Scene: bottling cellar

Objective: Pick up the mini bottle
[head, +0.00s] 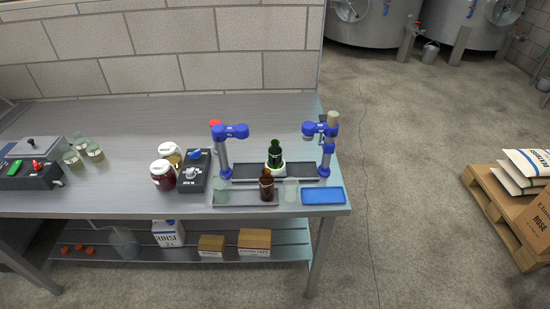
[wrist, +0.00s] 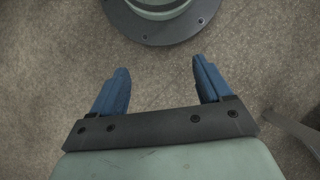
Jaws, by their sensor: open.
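My gripper (wrist: 159,66) is open and empty in the wrist view, its two blue fingers apart above bare floor. It does not show in the head view. On the metal bench in the head view, a dark green bottle (head: 275,150) stands upright in a white holder, and a brown bottle (head: 267,188) stands just in front of it. I cannot tell which of these is the mini bottle. No bottle shows in the wrist view.
Two small blue-jointed arms (head: 224,158) (head: 326,155) flank the green bottle. A blue tray (head: 323,196) lies at the bench's right front corner. A dark control box (head: 195,172) and jars (head: 163,176) stand left. The bench's back middle is clear. A pallet (head: 500,217) stands right.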

